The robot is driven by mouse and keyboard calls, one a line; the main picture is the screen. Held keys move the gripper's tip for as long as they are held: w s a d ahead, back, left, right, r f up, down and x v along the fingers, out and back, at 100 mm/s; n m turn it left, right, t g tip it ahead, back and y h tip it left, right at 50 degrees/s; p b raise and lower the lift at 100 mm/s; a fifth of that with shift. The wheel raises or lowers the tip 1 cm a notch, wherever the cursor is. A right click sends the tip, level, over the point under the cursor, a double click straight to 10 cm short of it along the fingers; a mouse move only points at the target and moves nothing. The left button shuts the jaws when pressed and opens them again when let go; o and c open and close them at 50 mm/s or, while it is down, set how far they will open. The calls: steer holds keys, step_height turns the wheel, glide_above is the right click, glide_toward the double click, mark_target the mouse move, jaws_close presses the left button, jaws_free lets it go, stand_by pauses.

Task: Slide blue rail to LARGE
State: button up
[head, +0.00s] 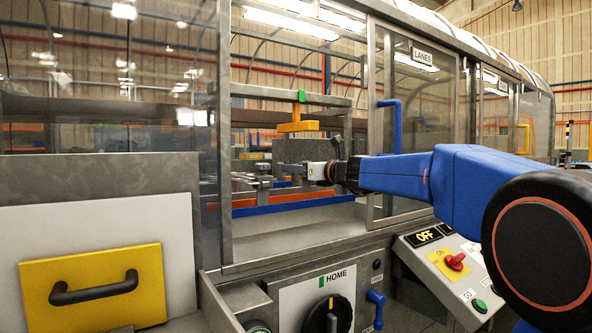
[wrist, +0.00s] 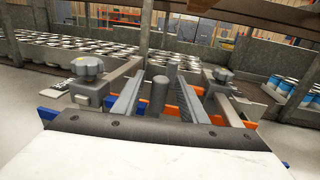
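The blue rail (head: 300,203) runs across the lower part of the machine's opening in the head view. Parts of it show either side of my gripper in the wrist view (wrist: 48,113). My gripper (wrist: 158,95) reaches into the opening from the right, above the rails. Its two grey fingers look apart, with a grey post (wrist: 158,93) between them and gaps on both sides; I cannot tell any contact. Knobbed clamps (wrist: 87,70) stand on either side. In the head view my gripper (head: 304,171) is near the clamp hardware. No LARGE mark is readable.
An orange rail (head: 285,199) lies behind the blue one. A glazed LANES door with a blue handle (head: 390,125) is at the right. Several cans (wrist: 285,92) stand beyond.

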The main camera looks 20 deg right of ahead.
steer(key=v, duration=1.7)
steer(key=shift+s, duration=0.2)
steer(key=s+a+f+n+g+h, duration=0.1)
steer(key=s+a+f+n+g, duration=0.35)
steer(key=s+f+n, duration=0.5)
steer(key=s+a+f+n+g+h, duration=0.1)
steer(key=s+a+f+n+g, duration=0.35)
steer(key=f, duration=0.85)
steer(key=s+d+f+n+g+h, duration=0.1)
steer(key=s+d+f+n+h, duration=0.2)
steer(key=s+f+n, duration=0.5)
steer(key=s+d+f+n+g+h, duration=0.1)
steer(key=s+d+f+n+h, duration=0.1)
steer(key=s+f+n, duration=0.6)
steer(key=s+f+h, duration=0.1)
steer(key=s+f, duration=0.2)
steer(key=s, duration=0.1)
steer(key=shift+s+d+f+n, duration=0.3)
steer(key=shift+s+d+f, duration=0.05)
